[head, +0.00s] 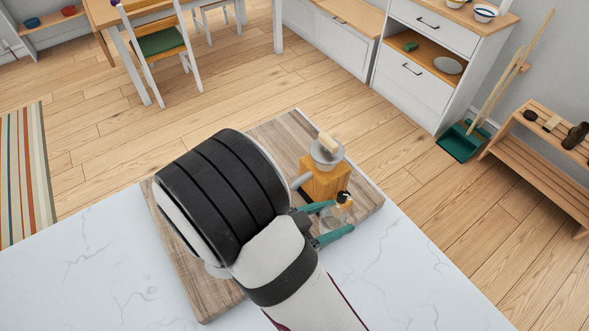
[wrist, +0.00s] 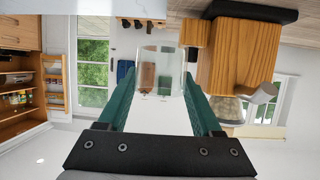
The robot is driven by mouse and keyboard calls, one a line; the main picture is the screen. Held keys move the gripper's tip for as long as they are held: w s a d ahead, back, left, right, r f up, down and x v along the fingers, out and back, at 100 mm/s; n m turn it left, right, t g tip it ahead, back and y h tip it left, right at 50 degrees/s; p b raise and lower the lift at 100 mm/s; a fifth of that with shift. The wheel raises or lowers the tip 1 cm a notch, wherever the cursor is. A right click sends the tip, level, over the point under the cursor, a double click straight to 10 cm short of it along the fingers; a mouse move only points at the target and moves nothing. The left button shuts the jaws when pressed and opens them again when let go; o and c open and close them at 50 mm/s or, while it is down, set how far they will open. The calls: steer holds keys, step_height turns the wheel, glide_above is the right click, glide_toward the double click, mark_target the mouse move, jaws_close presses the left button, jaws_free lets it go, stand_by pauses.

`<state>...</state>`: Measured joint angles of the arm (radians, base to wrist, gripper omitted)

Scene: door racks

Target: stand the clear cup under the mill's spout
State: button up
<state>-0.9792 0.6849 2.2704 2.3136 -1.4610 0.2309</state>
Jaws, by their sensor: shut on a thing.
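The clear cup (wrist: 160,75) is between the two teal fingers of my gripper (wrist: 163,92) in the wrist view, with the jaws shut on it. In the head view my gripper (head: 328,221) is low over the board, and the cup (head: 333,217) shows faintly between its fingers. The mill (head: 322,181) has a wooden body and a grey metal hopper. It stands just beyond the fingers, and in the wrist view (wrist: 237,55) it is right of the cup, upside down. A small dark-topped part (head: 343,197) is at its front, close to the cup. I cannot tell whether the cup touches the board.
A wooden board (head: 202,300) lies on a white marble counter (head: 90,285). My arm covers much of the board. Beyond the counter is open floor with a chair (head: 160,42), drawers (head: 415,75), a dustpan (head: 460,142) and a slatted bench (head: 545,165).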

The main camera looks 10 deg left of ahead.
steer(key=a+f+n+t+y, duration=0.1)
steer(key=a+f, duration=0.1)
steer(key=w+a+f+n+t+y, duration=0.1)
steer(key=a, duration=0.1)
steer(key=shift+a+f+n, duration=0.15)
steer(key=shift+f+n, duration=0.15)
steer(key=shift+f, duration=0.1)
steer(key=w+a+y, duration=0.1)
steer(key=w+a+n+y, duration=0.1)
steer(key=a, duration=0.1)
steer(key=w+a+n+t+y, duration=0.1)
steer(key=a, duration=0.1)
steer(key=shift+w+a+r, duration=0.25)
steer(key=shift+w+r, duration=0.1)
steer(key=shift+w, duration=0.05)
steer(key=shift+w+a+f, duration=0.15)
steer(key=shift+f, duration=0.2)
steer(key=shift+f+n, duration=0.3)
steer(key=shift+f, duration=0.75)
steer(key=shift+f, duration=0.15)
steer(key=o, duration=1.4)
steer(key=shift+o, duration=0.2)
